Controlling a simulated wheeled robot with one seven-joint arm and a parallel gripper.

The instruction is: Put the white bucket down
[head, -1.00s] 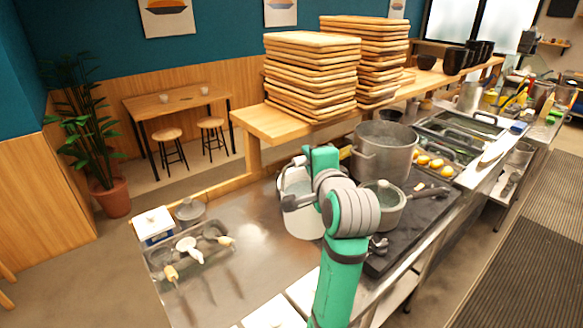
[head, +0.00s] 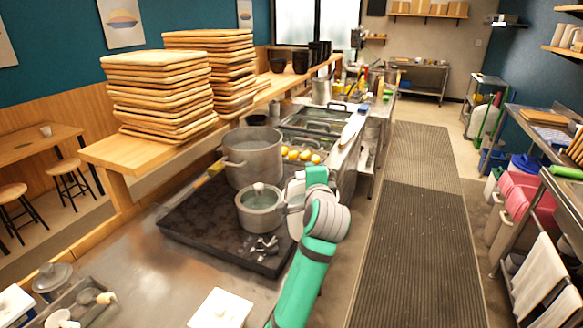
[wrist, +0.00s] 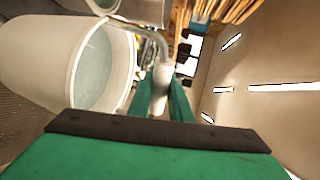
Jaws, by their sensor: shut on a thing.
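The white bucket (wrist: 45,75) fills the left of the wrist view, tilted in the picture, with a pale greyish interior. Its handle runs to my gripper (wrist: 162,85), whose green fingers are shut on it. In the head view, the bucket (head: 294,196) hangs just right of the small lidded pot, near the counter's aisle side. My gripper and wrist hide much of it, and its underside cannot be seen.
A black stove top (head: 210,232) bears a large steel pot (head: 252,160) and the small lidded pot (head: 260,212). The dark-matted aisle (head: 415,240) to the right is clear. Stacked wooden trays (head: 155,90) stand on the shelf.

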